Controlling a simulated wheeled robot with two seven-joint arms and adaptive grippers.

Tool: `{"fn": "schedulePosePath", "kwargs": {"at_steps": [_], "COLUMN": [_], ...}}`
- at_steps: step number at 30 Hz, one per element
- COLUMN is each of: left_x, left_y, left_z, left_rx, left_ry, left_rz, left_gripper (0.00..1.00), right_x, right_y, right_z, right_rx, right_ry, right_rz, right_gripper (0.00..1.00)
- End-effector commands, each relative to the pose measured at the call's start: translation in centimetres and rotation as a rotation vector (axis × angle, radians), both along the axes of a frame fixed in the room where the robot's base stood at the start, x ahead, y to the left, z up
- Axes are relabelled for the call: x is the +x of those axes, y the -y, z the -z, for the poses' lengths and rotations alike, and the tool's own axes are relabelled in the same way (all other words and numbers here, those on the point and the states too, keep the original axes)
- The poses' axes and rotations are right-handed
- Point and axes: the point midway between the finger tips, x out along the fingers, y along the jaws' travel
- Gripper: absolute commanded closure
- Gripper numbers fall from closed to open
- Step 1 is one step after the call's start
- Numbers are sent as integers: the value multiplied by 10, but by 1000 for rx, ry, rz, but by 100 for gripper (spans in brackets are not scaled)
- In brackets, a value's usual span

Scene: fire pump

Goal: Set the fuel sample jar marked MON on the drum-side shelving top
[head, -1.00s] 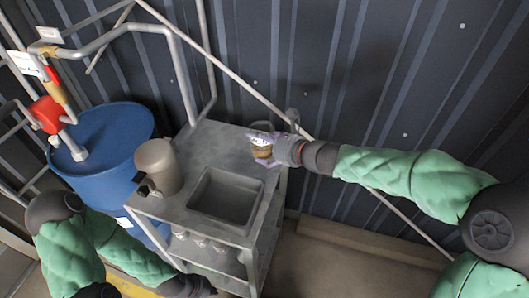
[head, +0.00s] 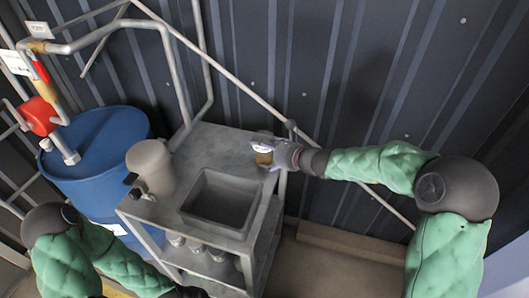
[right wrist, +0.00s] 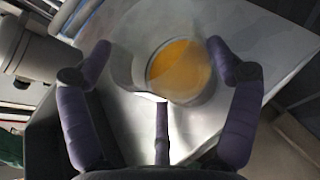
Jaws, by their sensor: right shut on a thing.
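My right gripper (head: 268,153) is shut on a small fuel sample jar (head: 263,148) with amber contents and a pale label. The label's lettering is too small to read. In the right wrist view, the purple fingers of the gripper (right wrist: 165,85) surround the clear jar (right wrist: 178,68). The jar is at the back right corner of the grey shelving top (head: 215,145); I cannot tell whether it touches the surface. My left arm comes in at the lower left, and its gripper is beyond the bottom edge.
A grey canister (head: 150,168) stands on the left of the top, beside a recessed basin (head: 219,203). Several jars (head: 196,247) stand on the shelf below. A blue drum (head: 95,150) is to the left. A slanting pipe (head: 225,65) runs along the ribbed wall behind.

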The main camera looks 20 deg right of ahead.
Motion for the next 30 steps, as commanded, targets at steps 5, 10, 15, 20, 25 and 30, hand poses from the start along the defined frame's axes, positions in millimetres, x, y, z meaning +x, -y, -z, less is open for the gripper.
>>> {"fn": "schedulePosePath", "kwargs": {"at_steps": [5,10,15,20,25,30], "left_x": [0,0,0,0,0,0], "left_y": [0,0,0,0,0,0], "left_z": [-1,3,2,2,-3,-12], "left_rx": [0,0,0,0,0,0], "left_ry": [0,0,0,0,0,0], "left_rz": [0,0,0,0,0,0], "left_gripper": [100,100,100,100,100,100], "right_x": [1,0,0,0,0,-19], "right_y": [0,0,0,0,0,14], "right_z": [-3,2,1,1,-4,-15], "right_rx": [1,0,0,0,0,0], "right_ry": [3,1,1,1,1,1], "right_rz": [1,1,1,1,1,5], "right_gripper": [56,6,0,0,0,0]}}
